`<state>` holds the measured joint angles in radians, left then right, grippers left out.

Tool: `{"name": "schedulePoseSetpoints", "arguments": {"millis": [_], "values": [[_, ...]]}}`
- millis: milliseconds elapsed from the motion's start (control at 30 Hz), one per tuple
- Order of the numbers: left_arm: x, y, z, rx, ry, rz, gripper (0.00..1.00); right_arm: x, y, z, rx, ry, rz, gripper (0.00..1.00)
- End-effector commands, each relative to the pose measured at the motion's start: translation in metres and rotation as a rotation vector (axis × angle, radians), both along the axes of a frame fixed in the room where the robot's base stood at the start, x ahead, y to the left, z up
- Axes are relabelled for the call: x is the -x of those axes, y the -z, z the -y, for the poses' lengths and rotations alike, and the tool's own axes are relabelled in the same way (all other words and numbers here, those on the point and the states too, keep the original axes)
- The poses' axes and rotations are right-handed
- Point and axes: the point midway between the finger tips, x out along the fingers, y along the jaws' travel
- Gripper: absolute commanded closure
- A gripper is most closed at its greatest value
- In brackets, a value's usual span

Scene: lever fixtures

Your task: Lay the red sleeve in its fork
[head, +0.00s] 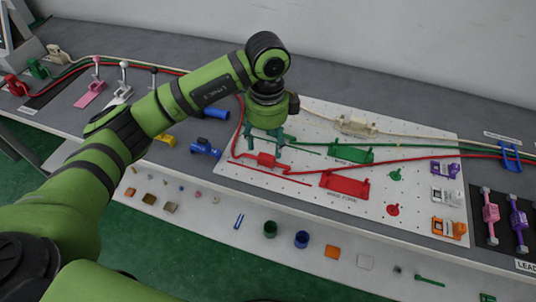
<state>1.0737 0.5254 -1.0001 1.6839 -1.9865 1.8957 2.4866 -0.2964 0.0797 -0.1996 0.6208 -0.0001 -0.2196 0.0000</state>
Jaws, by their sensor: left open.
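The red sleeve (267,160) is a small red block on a red cable, lying over the left part of the white pegboard. The red fork (345,184) is a flat red holder with raised ends, mounted on the board to the right of the sleeve; no sleeve shows in it. My left gripper (265,142) points down with its teal fingers apart, just behind and above the red sleeve in the picture. Nothing shows between the fingers. Whether they touch the cable I cannot tell. My right gripper is not in view.
The white pegboard (300,182) also bears a green fork (352,154) and a beige one (357,125), with cables running across. Blue clamps (205,149) stand left of it. Purple, white and orange fixtures (449,228) line its right side. Small parts lie on a lower front shelf.

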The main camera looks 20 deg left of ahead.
Motion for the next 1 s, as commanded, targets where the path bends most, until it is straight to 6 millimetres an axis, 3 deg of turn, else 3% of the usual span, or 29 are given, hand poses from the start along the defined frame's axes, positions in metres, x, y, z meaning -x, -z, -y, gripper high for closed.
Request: {"name": "schedulePoseSetpoints", "arguments": {"millis": [500, 767, 800, 900, 933, 1000], "values": [[0.004, 0.063, -0.004, 0.001, 0.001, -0.004, 0.39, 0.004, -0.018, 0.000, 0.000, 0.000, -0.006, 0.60], [0.004, 0.067, -0.003, 0.003, 0.002, -0.002, 0.39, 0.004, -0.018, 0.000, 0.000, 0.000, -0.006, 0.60], [0.004, 0.067, -0.003, 0.003, 0.002, -0.002, 0.47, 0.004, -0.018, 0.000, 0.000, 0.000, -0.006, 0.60], [0.004, 0.067, -0.003, 0.003, 0.003, -0.002, 0.87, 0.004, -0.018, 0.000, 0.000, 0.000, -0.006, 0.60], [0.004, 0.067, -0.003, 0.003, 0.003, -0.002, 0.93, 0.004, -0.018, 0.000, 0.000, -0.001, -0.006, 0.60], [0.004, 0.067, -0.003, 0.003, 0.003, -0.002, 0.93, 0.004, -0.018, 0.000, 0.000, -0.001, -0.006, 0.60]]}}
